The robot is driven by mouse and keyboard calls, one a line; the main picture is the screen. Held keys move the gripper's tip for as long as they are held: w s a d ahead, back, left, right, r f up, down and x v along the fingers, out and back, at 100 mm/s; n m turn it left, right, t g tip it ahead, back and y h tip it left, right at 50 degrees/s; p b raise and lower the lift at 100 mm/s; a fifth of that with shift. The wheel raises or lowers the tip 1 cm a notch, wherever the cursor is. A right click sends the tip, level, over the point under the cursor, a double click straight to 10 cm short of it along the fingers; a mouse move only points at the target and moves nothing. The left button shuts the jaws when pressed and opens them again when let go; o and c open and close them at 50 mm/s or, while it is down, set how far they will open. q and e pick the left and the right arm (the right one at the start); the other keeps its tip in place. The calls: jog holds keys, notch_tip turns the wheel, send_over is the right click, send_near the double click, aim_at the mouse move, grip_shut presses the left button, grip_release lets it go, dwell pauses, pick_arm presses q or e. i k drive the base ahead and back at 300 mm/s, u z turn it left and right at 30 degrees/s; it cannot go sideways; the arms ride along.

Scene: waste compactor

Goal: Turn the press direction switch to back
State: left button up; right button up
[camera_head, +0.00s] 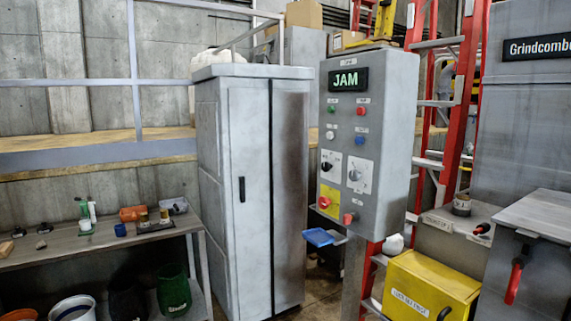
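A grey control box (390,150) stands on a post right of centre, its display (348,79) reading "JAM" in green. Below are a red knob on a yellow plate (324,202) and another red knob (348,218). Neither of my grippers is in view.
A tall grey cabinet (235,190) stands left of the control box. Red ladders (465,80) rise behind it. A yellow box (425,285) and a grey machine with a red handle (513,281) are at right. A cluttered workbench (70,252) is at left.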

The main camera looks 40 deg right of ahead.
aim_at(326, 167)
jog(key=z, duration=0.2)
jog(key=i, duration=1)
jog(key=z, duration=1.2)
jog(key=i, duration=0.75)
jog(key=z, duration=0.6)
